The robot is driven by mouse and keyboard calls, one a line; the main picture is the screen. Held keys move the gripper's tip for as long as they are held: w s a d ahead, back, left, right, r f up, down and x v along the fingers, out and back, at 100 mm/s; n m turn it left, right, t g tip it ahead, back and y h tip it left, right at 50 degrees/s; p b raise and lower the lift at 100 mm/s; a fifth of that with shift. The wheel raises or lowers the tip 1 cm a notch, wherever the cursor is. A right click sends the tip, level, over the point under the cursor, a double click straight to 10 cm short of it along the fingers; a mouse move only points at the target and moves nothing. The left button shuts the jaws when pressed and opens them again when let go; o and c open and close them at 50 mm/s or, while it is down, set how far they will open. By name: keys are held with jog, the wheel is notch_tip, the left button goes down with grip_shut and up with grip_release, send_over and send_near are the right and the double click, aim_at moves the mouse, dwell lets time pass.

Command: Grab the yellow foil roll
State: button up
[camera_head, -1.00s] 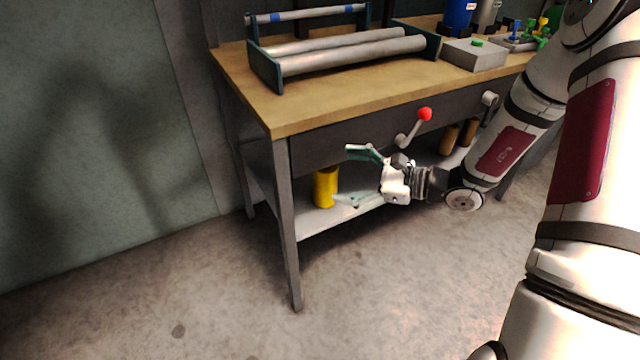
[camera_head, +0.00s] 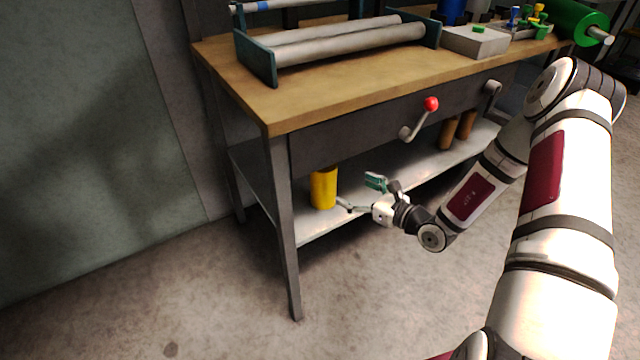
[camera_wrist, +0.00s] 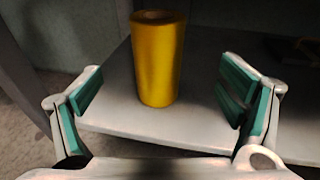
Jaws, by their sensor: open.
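The yellow foil roll (camera_head: 323,188) stands upright on the lower shelf of the workbench, near its left front leg. In the wrist view the yellow foil roll (camera_wrist: 158,60) stands beyond my fingertips, roughly midway between them. My gripper (camera_head: 358,195) is open and empty, just right of the roll in the head view and apart from it. In the wrist view both green-padded fingers of my gripper (camera_wrist: 165,92) are spread wide on either side, with the shelf's front edge below.
The lower shelf (camera_head: 400,178) has brown rolls (camera_head: 456,130) farther right. The wooden bench top (camera_head: 350,93) overhangs it, with a red-knobbed crank (camera_head: 428,108) at its front. A grey leg (camera_head: 283,230) stands left of the roll. Shelf space around the roll is clear.

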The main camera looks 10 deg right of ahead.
aim_at(334, 179)
jog(key=b+x, duration=0.1)
jog(key=x, duration=0.6)
jog(key=shift+b, duration=0.4)
jog(key=shift+b+x, duration=1.3)
jog(key=shift+x, duration=1.45)
jog(key=shift+a+r, duration=0.15)
jog(key=shift+c, duration=0.6)
jog(key=c, duration=1.6)
jog(key=shift+o, duration=0.2)
jog(key=shift+r, duration=0.15)
